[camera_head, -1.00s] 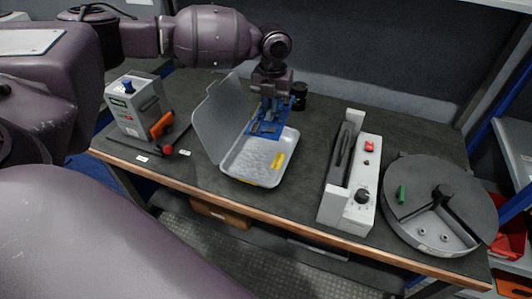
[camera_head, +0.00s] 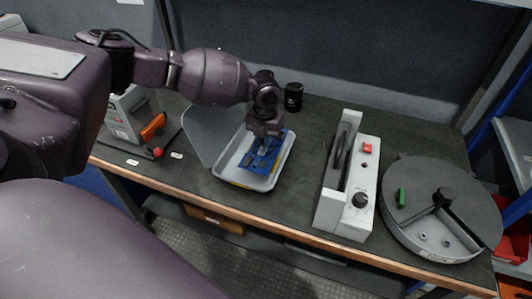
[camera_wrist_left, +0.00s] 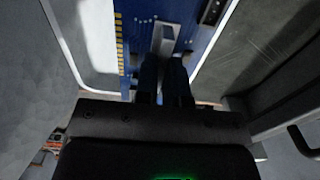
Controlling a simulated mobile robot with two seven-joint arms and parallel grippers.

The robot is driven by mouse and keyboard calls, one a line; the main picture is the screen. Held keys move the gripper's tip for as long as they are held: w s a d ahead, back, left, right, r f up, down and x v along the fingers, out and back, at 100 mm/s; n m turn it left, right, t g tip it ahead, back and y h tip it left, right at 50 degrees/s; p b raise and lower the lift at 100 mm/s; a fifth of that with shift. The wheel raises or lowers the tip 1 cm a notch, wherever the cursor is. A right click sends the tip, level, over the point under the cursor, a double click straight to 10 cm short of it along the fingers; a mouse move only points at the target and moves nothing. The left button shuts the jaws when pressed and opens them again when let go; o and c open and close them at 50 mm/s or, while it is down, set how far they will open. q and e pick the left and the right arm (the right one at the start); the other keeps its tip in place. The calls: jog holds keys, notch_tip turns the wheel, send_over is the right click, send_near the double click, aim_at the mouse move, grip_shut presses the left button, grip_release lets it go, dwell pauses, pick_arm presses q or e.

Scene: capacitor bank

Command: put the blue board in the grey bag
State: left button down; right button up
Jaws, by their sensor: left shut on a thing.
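The grey bag (camera_head: 223,165) looks like a shallow open tray with a raised flap on its left, on the bench. The blue board (camera_head: 262,158) is over the bag's inside, within its rim as seen from the head. I cannot tell whether it touches the bottom. My left gripper (camera_head: 265,138) is shut on the board's back end and points down. In the left wrist view, the gripper's fingers (camera_wrist_left: 166,78) meet on the blue board (camera_wrist_left: 196,32), with the bag's pale inside beyond it. My right gripper is not in view.
A white device with a red button (camera_head: 360,185) stands right of the bag, and a round grey drum (camera_head: 440,205) farther right. A black cylinder (camera_head: 293,97) stands behind. A grey box (camera_head: 127,115) with an orange part is at left. The bench between bag and white device is clear.

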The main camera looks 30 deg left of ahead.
aim_at(265, 152)
pick_arm(q)
notch_tip(265, 152, down, 6)
jog(key=shift+r+b, duration=0.15)
jog(key=shift+b, duration=0.3)
jog(key=shift+f, duration=0.2)
jog(key=c, duration=1.2)
grip_release()
jog(key=shift+r, duration=0.15)
